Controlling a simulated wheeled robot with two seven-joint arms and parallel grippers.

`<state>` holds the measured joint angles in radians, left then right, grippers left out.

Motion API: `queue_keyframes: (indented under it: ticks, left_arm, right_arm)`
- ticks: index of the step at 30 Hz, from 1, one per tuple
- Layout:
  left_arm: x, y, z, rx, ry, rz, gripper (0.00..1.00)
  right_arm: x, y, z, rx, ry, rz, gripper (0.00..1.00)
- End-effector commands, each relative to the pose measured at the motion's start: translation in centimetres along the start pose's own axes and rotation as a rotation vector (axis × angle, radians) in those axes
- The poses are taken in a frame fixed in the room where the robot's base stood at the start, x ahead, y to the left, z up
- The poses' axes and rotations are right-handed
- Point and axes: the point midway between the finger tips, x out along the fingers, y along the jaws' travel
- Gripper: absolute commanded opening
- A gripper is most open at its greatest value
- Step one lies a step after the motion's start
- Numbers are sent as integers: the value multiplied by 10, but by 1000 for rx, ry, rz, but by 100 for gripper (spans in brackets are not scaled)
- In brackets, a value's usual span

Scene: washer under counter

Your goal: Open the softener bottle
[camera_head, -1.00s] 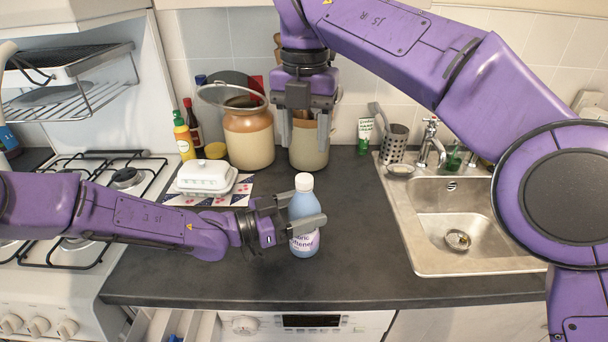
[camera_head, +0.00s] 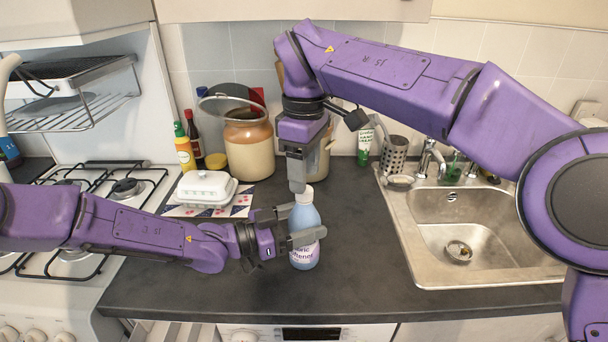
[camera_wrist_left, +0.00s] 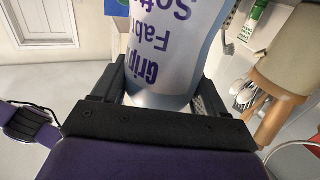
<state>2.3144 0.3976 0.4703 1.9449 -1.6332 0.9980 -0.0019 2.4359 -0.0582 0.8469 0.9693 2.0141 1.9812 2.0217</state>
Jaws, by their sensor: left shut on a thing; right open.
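The softener bottle (camera_head: 304,220) is blue with a white cap (camera_head: 304,194) and stands upright near the front middle of the counter. My left gripper (camera_head: 301,225) is shut around its body, one finger on each side. The left wrist view shows the bottle (camera_wrist_left: 170,50) between the fingers, its label upside down. My right gripper (camera_head: 298,184) points down at the cap from above, its fingers lined up one behind the other in the head view. It is open, and its fingertips hide part of the cap. I cannot tell whether they touch it.
A white butter dish (camera_head: 206,189) stands on a patterned mat left of the bottle. A large jar (camera_head: 248,148) and sauce bottles stand behind. The gas hob (camera_head: 100,195) is at left, the sink (camera_head: 450,220) at right. The counter between bottle and sink is clear.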

Motion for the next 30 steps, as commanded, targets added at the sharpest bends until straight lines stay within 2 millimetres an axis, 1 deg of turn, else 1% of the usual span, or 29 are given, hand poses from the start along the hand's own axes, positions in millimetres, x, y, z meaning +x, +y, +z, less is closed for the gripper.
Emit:
queue_keyframes:
  ticks: [1, 3, 6, 9, 15, 17, 18, 20, 21, 26, 28, 29, 30]
  left_arm:
    - [0, 0, 0, 0, 1, 0, 0]
    - [0, 0, 0, 0, 1, 0, 0]
    - [0, 0, -1, 0, 1, 0, 0]
    - [0, 0, -1, 0, 1, 0, 0]
    - [0, 0, -1, 0, 1, 0, 0]
    - [0, 0, -1, 0, 1, 0, 0]
    - [0, 0, -1, 0, 1, 0, 0]
    - [0, 0, -1, 0, 1, 0, 0]
    - [0, 0, -1, 0, 1, 0, 0]
    - [0, 0, -1, 0, 1, 0, 0]
    - [0, 0, -1, 0, 2, 0, 0]
    - [0, 0, -1, 0, 2, 0, 0]
    - [0, 0, -1, 0, 2, 0, 0]
  right_arm:
    - [9, -1, 0, -2, -1, -4, 55]
    - [19, 0, 0, -2, -1, -1, 55]
    - [28, 0, 0, -1, 1, -1, 55]
    - [32, 0, 0, -1, 2, -1, 55]
    - [33, 0, 0, -1, 2, 0, 55]
    - [33, 0, 0, -1, 2, 0, 35]
    - [33, 0, 0, -1, 2, 0, 22]
    - [33, 0, 0, -1, 2, 0, 3]
    - [33, 0, 0, -1, 2, 0, 0]
    - [33, 0, 0, -8, 2, 0, 0]
    - [33, 0, 0, -58, 1, 0, 0]
    - [33, 0, 0, -102, 1, -2, 0]
    - [33, 0, 0, -183, 2, -3, 0]
